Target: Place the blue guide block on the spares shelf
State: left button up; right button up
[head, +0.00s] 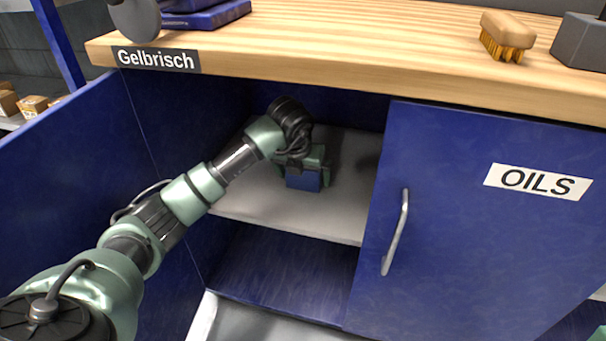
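The blue guide block (303,181) is inside the open cabinet, at the grey shelf (300,222). My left arm reaches in from the lower left, and my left gripper (304,174) has its green fingers on either side of the block. The gripper looks shut on the block. The block is low over the shelf or resting on it; I cannot tell if it touches. The gripper body hides the block's upper and rear parts. No label naming the spares shelf shows. My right gripper is not in view.
A blue door (60,195) stands open on the left. A closed blue door marked OILS (450,250) with a metal handle bounds the right. The wooden tabletop (330,35) overhangs the opening and carries a brush (507,33). A blue lower compartment (285,275) is empty where visible.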

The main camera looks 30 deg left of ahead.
pick_arm(q)
jog(key=shift+r, duration=0.35)
jog(key=p+v, duration=0.3)
jog(key=v, duration=0.4)
jog(key=shift+s, duration=0.15)
